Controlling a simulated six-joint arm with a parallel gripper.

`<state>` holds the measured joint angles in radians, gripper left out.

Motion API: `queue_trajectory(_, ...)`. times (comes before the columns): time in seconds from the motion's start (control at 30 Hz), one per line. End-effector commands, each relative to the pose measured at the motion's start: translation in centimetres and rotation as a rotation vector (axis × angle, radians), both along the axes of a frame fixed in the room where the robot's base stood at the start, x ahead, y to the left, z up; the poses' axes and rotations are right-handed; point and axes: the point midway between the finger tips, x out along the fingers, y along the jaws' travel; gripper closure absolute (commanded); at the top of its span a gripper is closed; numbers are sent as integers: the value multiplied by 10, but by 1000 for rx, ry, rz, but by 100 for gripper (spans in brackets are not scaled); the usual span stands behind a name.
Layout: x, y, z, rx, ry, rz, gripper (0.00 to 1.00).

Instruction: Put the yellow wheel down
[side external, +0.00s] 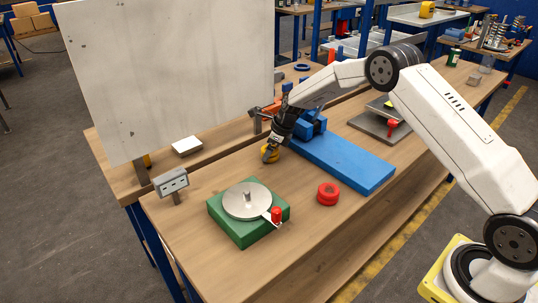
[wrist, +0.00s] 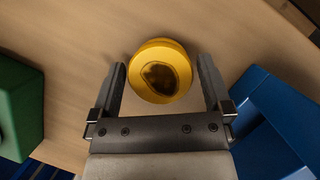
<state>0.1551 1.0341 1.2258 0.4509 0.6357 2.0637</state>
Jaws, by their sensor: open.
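The yellow wheel (wrist: 160,55) rests on the wooden table, seen from above in the wrist view with a dark hollow in its middle. In the side external view the yellow wheel (side external: 270,154) is partly hidden by my gripper (side external: 268,152), which points down at it. In the wrist view my gripper (wrist: 160,75) is open, with one finger on each side of the wheel.
A blue fixture (side external: 345,162) stands close on the right. A green base with a metal disc (side external: 247,200) and red knob is in front. A red wheel (side external: 327,194) lies on the table. A grey display (side external: 172,182) and a large pale panel (side external: 170,70) stand left. Bare wood surrounds the yellow wheel.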

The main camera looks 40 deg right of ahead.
Motion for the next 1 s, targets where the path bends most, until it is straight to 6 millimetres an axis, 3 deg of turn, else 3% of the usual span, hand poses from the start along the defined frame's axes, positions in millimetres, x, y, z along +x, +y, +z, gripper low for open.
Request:
queue_trajectory(0.27, -6, -5, 20, 0, -3, -1, 0)
queue_trajectory(0.8, -30, -21, 90, -1, -3, -2, 0)
queue_trajectory(1.0, -36, -24, 106, -1, -1, 0, 0)
